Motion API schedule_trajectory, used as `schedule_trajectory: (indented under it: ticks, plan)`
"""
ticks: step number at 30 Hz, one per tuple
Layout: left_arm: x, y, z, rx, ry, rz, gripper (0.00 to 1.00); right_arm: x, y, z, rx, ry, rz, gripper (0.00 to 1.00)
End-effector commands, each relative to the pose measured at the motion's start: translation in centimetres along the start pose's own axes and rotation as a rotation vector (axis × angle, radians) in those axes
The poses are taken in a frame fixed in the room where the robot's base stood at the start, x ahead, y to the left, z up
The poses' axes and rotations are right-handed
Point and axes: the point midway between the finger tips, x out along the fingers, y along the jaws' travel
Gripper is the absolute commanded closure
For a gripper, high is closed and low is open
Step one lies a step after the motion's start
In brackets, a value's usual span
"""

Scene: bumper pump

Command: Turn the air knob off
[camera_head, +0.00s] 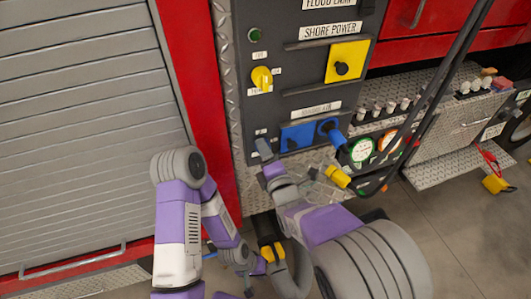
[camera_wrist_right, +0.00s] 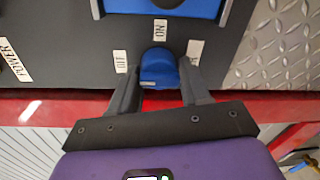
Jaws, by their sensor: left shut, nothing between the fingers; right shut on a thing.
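The blue air knob (camera_wrist_right: 158,68) sits on the dark panel in the right wrist view, between the two black fingers of my right gripper (camera_wrist_right: 160,85). The gripper is shut on it. An ON label (camera_wrist_right: 159,28) lies above the knob, an OFF label (camera_wrist_right: 121,62) to its left and a third label to its right. I cannot tell the knob's exact setting. In the head view my right gripper (camera_head: 263,151) is at the panel's lower left and hides the knob. My left gripper (camera_head: 262,260) is lower, away from the panel, shut and partly hidden.
A blue air plate (camera_head: 297,137) with a blue connector (camera_head: 330,130) is right of the knob. A yellow knob (camera_head: 262,78) and yellow shore power plate (camera_head: 346,62) are above. Dark hoses (camera_head: 437,90) hang at the right. A roller shutter (camera_head: 80,130) fills the left.

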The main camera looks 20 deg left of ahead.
Motion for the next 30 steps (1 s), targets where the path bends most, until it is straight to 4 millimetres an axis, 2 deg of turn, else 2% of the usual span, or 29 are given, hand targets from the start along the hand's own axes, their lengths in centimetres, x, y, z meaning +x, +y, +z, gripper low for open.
schedule_trajectory:
  ticks: [1,16,17,21,30]
  plan:
    - [-0.02,0.01,0.00,0.000,0.000,0.000,1.00,0.13,0.62,0.24,-0.007,-0.007,0.017,0.84]
    - [-0.01,0.00,0.00,0.000,0.000,0.000,1.00,0.13,0.64,0.25,-0.026,-0.007,0.017,0.84]
    - [-0.01,0.00,0.00,0.000,0.000,0.000,1.00,0.13,0.64,0.24,-0.026,-0.007,0.017,0.52]
    - [-0.01,0.00,0.00,0.000,0.000,0.000,1.00,0.10,0.52,0.19,-0.025,-0.006,0.014,0.32]
    - [-0.02,0.01,0.00,0.000,0.000,0.000,1.00,-0.12,0.26,0.06,-0.025,-0.003,0.006,0.32]
